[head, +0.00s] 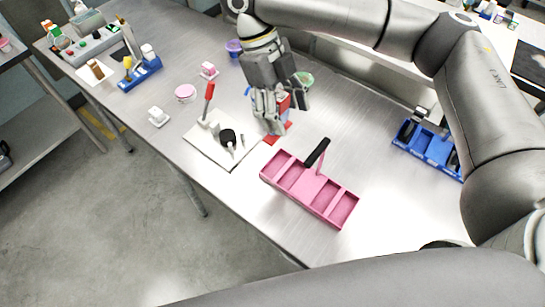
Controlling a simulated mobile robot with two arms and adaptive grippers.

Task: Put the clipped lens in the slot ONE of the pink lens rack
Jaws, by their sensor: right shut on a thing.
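The pink lens rack (325,204) lies on the metal table, right of and nearer than my right gripper. Its row of compartments looks empty, and a black-topped handle (317,152) stands up at its far side. Slot labels are too small to read. My right gripper (279,112) points down beyond the rack and is shut on a small red and bluish thing (285,101), which seems to be the clipped lens. The fingers hide much of it. It is above or close to a red patch (271,140) on the table; I cannot tell if they touch. My left gripper is out of view.
A white board (213,149) with a red-handled clamp and a black round part lies left of the rack. A blue rack (441,157) stands at the right. Small pink, purple and green containers stand around the gripper. The table right of the pink rack is clear.

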